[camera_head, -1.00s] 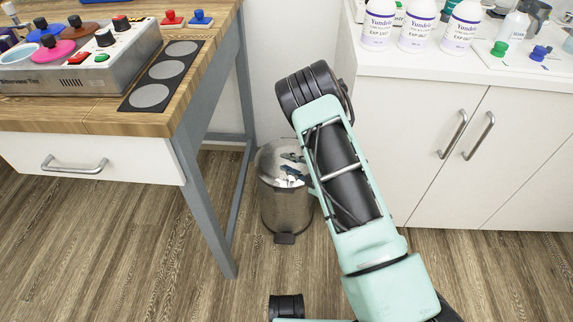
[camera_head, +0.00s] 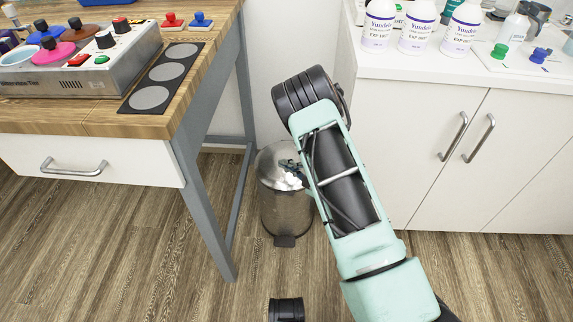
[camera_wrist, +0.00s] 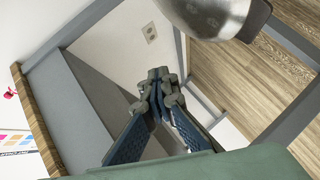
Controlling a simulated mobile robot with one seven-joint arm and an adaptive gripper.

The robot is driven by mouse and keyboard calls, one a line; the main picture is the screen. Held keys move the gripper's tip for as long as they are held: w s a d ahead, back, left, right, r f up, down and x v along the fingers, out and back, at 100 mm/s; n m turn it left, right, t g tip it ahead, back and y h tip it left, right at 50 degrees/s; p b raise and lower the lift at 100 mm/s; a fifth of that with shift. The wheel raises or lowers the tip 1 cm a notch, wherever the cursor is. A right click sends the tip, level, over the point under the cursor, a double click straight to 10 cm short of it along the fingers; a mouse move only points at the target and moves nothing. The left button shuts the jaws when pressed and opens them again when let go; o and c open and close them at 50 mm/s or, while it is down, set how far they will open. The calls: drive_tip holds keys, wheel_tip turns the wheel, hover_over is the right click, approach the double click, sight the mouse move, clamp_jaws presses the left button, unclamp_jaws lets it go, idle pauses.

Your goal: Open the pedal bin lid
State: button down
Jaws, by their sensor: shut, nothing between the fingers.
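The pedal bin (camera_head: 285,215) is a shiny metal cylinder standing on the floor between the wooden table and the white cabinet. Its round lid (camera_head: 268,165) looks down, though my arm and gripper cover its right part. The dark pedal (camera_head: 285,241) sticks out at the front of its base. My gripper (camera_head: 293,178) shows partly beside my arm, over the lid in the head view; whether it touches cannot be told. In the wrist view my gripper (camera_wrist: 158,78) is shut and empty, and a rounded metal part of the bin (camera_wrist: 205,15) with a dark edge shows at the top.
The wooden table (camera_head: 100,120) with its grey leg (camera_head: 205,200) stands close left of the bin. The white cabinet (camera_head: 430,190) stands to the right. A wall socket (camera_wrist: 150,33) shows in the wrist view. The floor (camera_head: 130,250) in front is mostly clear.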

drive_tip(key=c, duration=2.7)
unclamp_jaws()
drive_tip(key=o, duration=0.5)
drive_tip(key=v, duration=1.2)
drive_tip(key=shift+c, duration=0.5)
